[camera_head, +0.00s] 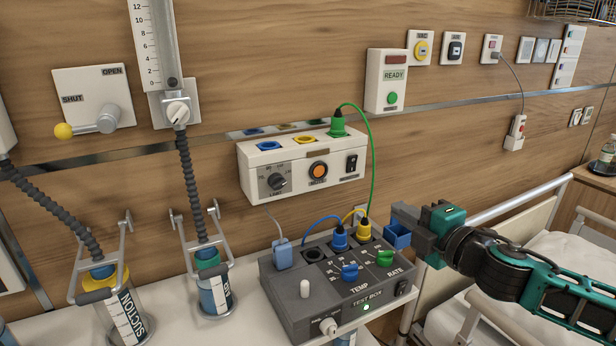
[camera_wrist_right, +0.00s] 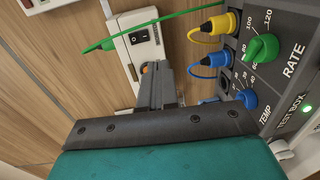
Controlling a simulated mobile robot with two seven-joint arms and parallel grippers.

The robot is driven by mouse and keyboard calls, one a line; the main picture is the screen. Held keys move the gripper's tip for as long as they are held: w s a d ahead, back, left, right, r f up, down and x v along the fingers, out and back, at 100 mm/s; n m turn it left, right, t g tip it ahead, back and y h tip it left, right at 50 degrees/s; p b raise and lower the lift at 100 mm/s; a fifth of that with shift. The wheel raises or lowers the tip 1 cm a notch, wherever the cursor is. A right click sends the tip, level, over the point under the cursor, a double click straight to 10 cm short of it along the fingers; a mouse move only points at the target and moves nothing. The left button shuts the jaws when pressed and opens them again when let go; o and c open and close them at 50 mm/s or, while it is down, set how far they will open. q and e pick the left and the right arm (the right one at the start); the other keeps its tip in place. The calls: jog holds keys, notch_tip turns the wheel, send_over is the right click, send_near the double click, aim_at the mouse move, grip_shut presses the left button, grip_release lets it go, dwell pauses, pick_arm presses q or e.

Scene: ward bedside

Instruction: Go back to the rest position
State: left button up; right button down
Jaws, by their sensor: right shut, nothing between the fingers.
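My right gripper (camera_head: 397,234) reaches in from the right in the head view, beside the right rear corner of the grey test box (camera_head: 300,299). Its fingers are shut with nothing between them. A blue part shows at its tip. In the right wrist view the closed grey fingers (camera_wrist_right: 157,85) point toward the white wall panel (camera_wrist_right: 140,50), apart from it. The green plug (camera_head: 338,125) sits upright on top of that panel, with a green cable (camera_head: 373,165) hanging down toward the test box. My left gripper is not in view.
Blue (camera_head: 339,238) and yellow (camera_head: 363,231) plugs stand in the test box near my right gripper. Suction jars (camera_head: 127,312) stand at left. Open air lies above the bed.

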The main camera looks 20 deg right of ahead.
jog(key=s+a+f+m+g+h, duration=0.2)
jog(key=s+f+m+g, duration=0.1)
jog(key=s+f+m, duration=0.4)
jog(key=s+a+f+m+g+h, duration=0.2)
jog(key=s+f+m+g, duration=0.25)
jog(key=f, duration=0.45)
jog(key=s+a+f+m+g+y, duration=0.2)
jog(key=s+a+f+m+g, duration=0.1)
jog(key=s+a, duration=0.3)
jog(key=s+a+f+m+g+y, duration=0.1)
jog(key=s+a+f+m+g, duration=0.15)
jog(key=s+a, duration=0.35)
jog(key=w+a+f+t+y, duration=0.1)
jog(key=w+a+f+t, duration=0.2)
jog(key=w+f+t, duration=0.3)
notch_tip(320, 180, down, 2)
jog(key=shift+w+f+n+t+y, duration=0.2)
jog(key=shift+w+n+t+y, duration=0.15)
jog(key=shift+w, duration=0.3)
jog(key=c, duration=1.8)
grip_release()
jog(key=shift+c, duration=0.2)
